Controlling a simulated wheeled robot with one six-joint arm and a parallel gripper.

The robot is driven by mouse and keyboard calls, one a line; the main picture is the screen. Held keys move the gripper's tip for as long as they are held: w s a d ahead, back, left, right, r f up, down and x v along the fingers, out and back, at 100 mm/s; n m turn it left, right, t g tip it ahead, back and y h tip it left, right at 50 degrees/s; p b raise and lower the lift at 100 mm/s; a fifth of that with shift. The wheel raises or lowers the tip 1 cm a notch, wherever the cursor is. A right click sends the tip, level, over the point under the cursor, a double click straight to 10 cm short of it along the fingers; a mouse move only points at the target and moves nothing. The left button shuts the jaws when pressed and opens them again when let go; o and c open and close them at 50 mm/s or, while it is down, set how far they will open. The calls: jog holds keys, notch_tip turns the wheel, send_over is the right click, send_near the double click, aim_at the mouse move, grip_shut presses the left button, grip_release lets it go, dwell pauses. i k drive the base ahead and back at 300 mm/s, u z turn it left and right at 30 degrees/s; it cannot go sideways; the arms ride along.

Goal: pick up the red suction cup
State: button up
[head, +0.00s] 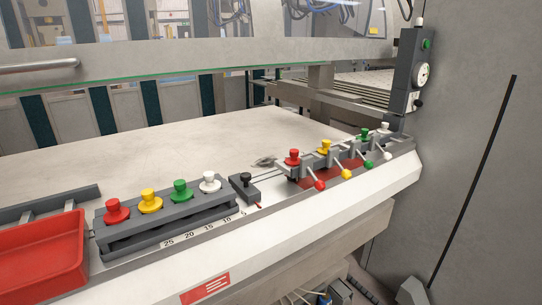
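A red knob-shaped piece (117,210) stands upright at the left end of a dark grey rack (178,228). Yellow (150,200), green (180,190) and white (209,181) pieces of the same shape stand to its right in the rack. A second red knob-shaped piece (293,157) sits on the clamp row further right, above a lever with a red ball (320,184). I cannot tell from the shapes alone which red piece is the suction cup. My gripper is not in view.
A red tray (42,258) lies left of the rack. A control post (407,75) rises at the right end beside a grey wall. The pale table (150,150) behind is mostly clear.

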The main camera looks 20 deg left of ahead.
aim_at(293, 160)
jog(key=u, duration=0.6)
jog(key=i, duration=1.25)
jog(key=u, duration=0.6)
